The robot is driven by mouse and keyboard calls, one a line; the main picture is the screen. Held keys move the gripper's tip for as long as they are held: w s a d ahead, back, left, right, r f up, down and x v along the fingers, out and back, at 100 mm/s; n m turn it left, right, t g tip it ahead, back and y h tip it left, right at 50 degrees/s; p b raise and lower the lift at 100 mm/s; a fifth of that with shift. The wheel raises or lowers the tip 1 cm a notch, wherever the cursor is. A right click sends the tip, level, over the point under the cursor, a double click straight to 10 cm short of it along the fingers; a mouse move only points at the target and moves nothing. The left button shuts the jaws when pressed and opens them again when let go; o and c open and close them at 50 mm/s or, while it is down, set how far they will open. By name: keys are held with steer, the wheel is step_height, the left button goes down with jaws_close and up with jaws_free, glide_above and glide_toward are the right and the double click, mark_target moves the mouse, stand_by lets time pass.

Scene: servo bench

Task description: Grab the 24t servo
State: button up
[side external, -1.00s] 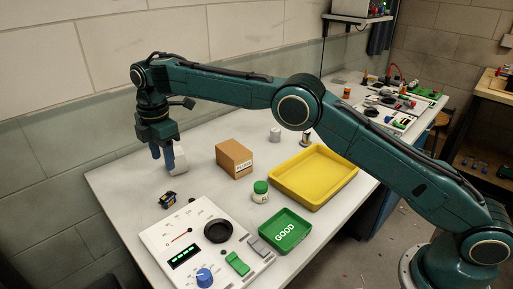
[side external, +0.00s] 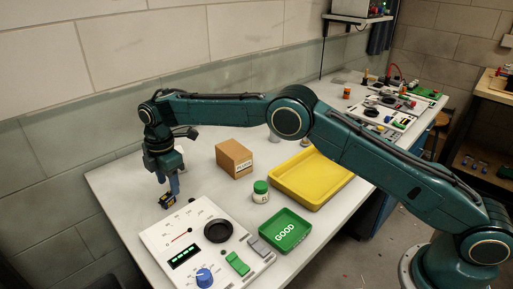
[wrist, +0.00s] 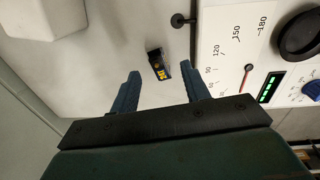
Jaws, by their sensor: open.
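In the wrist view the servo (wrist: 158,66) shows yellow lettering too small to read surely. My gripper (side external: 174,190) is open, pointing down just over the servo and partly covering it in the side view. In the wrist view, the servo shows between and slightly beyond the two blue fingertips of my gripper (wrist: 160,71), not gripped.
The white test panel (side external: 165,238) with dial, black ring and knobs is close in front. A cardboard box (side external: 233,158), a white jar with green lid (side external: 261,192), a yellow tray (side external: 290,195) and a green GOOD tray (side external: 300,222) stand to the right. A white block (wrist: 50,15) is nearby.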

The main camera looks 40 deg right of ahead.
mark_target(170, 192)
steer(key=shift+f, duration=0.1)
steer(key=shift+w+f, duration=0.15)
steer(key=shift+f, duration=1.1)
steer(key=shift+w+f, duration=0.15)
steer(key=shift+f, duration=1.05)
steer(key=shift+c, duration=0.5)
jaws_close()
